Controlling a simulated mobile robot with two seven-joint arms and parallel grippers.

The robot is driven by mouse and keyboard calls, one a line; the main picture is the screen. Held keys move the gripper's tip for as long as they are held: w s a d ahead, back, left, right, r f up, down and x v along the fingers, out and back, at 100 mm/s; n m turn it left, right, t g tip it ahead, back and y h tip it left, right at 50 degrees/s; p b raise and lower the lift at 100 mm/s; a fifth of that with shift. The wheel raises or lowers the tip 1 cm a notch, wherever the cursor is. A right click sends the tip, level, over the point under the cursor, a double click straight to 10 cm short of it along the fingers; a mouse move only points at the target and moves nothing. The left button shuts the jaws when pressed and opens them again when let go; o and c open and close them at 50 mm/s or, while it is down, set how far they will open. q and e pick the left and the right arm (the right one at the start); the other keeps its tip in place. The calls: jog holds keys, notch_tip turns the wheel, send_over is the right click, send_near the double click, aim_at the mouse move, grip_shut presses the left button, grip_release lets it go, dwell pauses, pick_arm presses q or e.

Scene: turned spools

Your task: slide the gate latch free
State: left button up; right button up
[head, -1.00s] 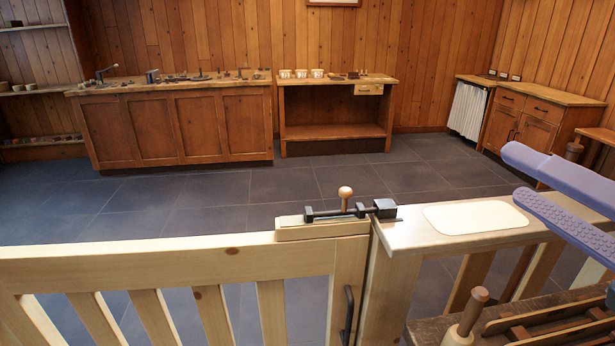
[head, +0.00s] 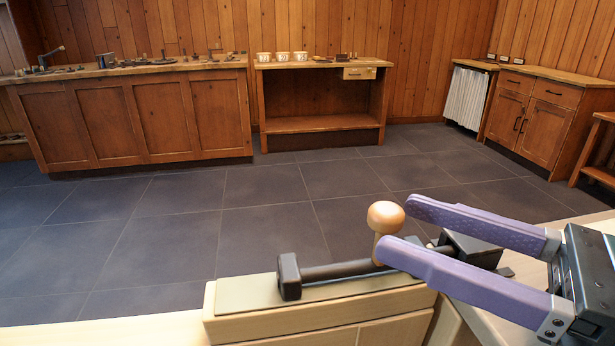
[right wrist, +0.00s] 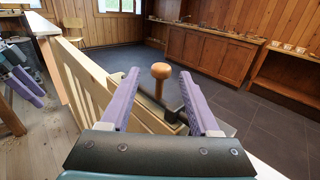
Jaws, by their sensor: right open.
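The gate latch's dark bolt (head: 335,270) lies along a pale block on the gate's top (head: 310,303). A dark bracket (head: 290,277) stands at its left end and a dark keeper block (head: 472,247) at the right, partly hidden by my fingers. The wooden knob (head: 386,215) stands upright on the bolt. My right gripper (head: 396,226) is open, its purple fingertips on either side of the knob's stem; the right wrist view shows the knob (right wrist: 161,71) between them. I cannot tell whether they touch it. My left gripper (right wrist: 22,85) shows at the left of the right wrist view.
The gate post's pale top (head: 530,268) lies under my right gripper. Beyond the gate is open grey tile floor (head: 270,215). A long wooden cabinet (head: 130,115), a bench with white cups (head: 320,95) and a corner cabinet (head: 535,115) stand along the walls.

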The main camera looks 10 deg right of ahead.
jog(key=p+x, duration=0.1)
jog(key=x, duration=0.5)
jog(key=shift+w+a, duration=0.2)
jog(key=shift+w, duration=0.1)
jog(key=shift+c, duration=0.2)
grip_shut()
